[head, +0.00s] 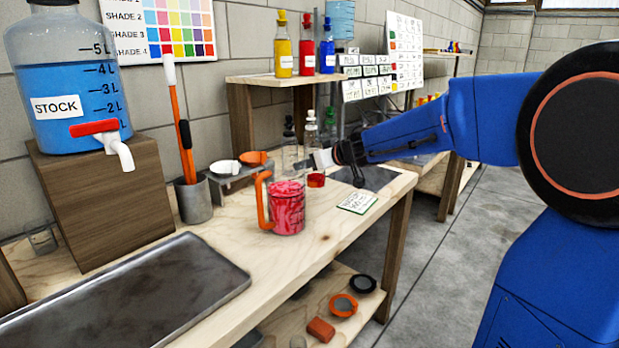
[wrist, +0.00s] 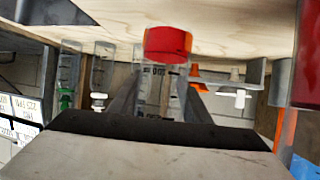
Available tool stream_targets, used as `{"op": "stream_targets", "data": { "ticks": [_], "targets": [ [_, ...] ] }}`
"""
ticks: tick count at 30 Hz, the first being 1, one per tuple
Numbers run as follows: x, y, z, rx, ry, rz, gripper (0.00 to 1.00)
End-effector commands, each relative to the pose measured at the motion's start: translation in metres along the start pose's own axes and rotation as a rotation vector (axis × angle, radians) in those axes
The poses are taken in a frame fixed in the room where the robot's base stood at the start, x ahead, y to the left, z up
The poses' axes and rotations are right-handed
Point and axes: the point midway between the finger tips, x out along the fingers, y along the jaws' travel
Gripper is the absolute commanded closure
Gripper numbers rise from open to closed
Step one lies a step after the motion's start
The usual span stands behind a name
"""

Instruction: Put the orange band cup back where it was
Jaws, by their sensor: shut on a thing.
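My gripper (head: 320,160) reaches in from the right over the far end of the workbench. It is shut on a small clear cup with red in its bottom (head: 316,181). The wrist view is upside down; there the clear, marked wall of the cup stands between the two fingers (wrist: 158,92), with its red bottom (wrist: 168,42) toward the bench. A larger jug of red liquid with an orange handle (head: 287,208) stands nearer on the bench.
Clear bottles (head: 290,148) stand just behind my gripper. A small grey rack (head: 240,172) with a white and an orange piece is to the left. A written card (head: 357,203) lies near the right edge. A grey tray (head: 130,300) fills the bench's near end.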

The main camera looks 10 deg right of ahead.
Motion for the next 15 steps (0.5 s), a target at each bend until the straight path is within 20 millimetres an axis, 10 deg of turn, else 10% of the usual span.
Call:
{"op": "stream_targets", "data": {
  "ticks": [15],
  "targets": [
    [0.018, 0.0, 0.037, -0.001, -0.001, 0.0, 0.87]
  ]
}}
